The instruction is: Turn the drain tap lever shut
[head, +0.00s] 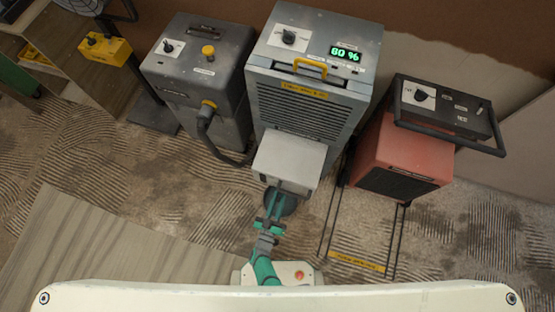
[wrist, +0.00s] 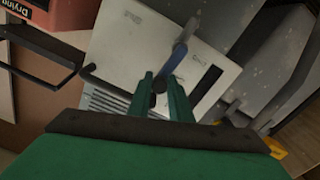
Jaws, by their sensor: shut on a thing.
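The drain tap lever (wrist: 183,48) is a blue-grey bar on a pale panel (wrist: 135,45) in the wrist view. It slants up and right from near my fingertips. My gripper (wrist: 160,88) has its two green fingers shut around the lever's lower end, where a dark rounded piece shows between them. Part of the lever there is hidden by the fingers. In the head view, my teal arm reaches up to the light grey box (head: 290,160) low on the front of the grey dehumidifier (head: 310,100). That box hides the lever and my fingertips.
A dark grey machine (head: 195,65) with a hose stands left of the dehumidifier. A red heater (head: 400,155) with a black tubular handle stands close on the right. A yellow box (head: 105,48) sits far left. Patterned carpet (head: 180,190) lies open at left front.

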